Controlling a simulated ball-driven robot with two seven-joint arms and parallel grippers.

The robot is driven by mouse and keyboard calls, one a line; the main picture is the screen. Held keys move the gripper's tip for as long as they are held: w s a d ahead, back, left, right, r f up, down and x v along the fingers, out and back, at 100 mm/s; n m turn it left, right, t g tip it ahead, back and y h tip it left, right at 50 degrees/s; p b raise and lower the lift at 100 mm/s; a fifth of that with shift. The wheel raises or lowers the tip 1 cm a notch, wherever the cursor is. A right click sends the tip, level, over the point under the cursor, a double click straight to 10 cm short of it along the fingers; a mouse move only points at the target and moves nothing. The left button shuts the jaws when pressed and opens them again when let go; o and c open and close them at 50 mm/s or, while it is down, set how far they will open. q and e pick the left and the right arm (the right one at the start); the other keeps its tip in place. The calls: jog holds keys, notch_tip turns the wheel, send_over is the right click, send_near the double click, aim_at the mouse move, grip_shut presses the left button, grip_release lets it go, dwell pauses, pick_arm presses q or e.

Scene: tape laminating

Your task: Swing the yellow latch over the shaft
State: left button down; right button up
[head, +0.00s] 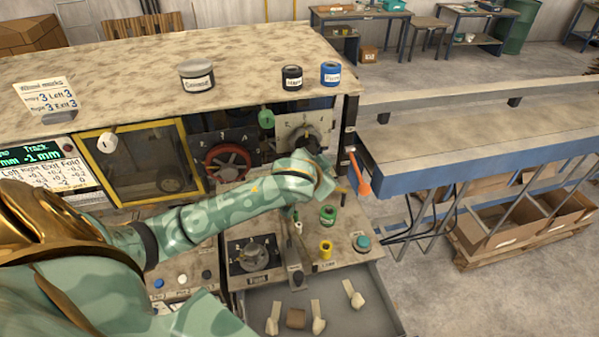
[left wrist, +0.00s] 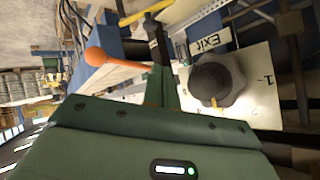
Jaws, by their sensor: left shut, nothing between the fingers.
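A yellow bar (left wrist: 147,12), which may be the latch, crosses the top of the left wrist view. I cannot tell whether it lies over a shaft. My left gripper (left wrist: 154,32) is shut and empty, with its dark fingertips close to this bar; contact is unclear. A dark round knob (left wrist: 214,84) with a small yellow mark sits on a pale plate (left wrist: 256,90) right of the fingers, by an EXIT label (left wrist: 210,40). In the head view my left arm reaches toward the pale plate (head: 292,128), and its fingers are not clear. My right gripper is out of view.
An orange-tipped lever (head: 360,178) stands beside the machine, and also shows in the left wrist view (left wrist: 98,57). A red wheel (head: 228,162) and yellow-framed window (head: 84,150) are left of it.

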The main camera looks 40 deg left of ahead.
pick_arm(q)
jog(key=w+a+f+n, duration=0.1)
jog(key=f+n, duration=0.1)
jog(key=f, duration=0.1)
jog(key=w+a+f+n+g+y+b, duration=0.1)
jog(key=w+a+f+n, duration=0.1)
jog(key=f+n, duration=0.1)
jog(key=w+a+f+n, duration=0.1)
jog(key=a+f+n, duration=0.1)
jog(key=f, duration=0.1)
jog(key=shift+w+f+n+g, duration=0.1)
jog(key=shift+w+n+g, duration=0.1)
jog(key=shift+n+g, duration=0.2)
jog(key=shift+f+y, duration=0.1)
jog(key=shift+y, duration=0.2)
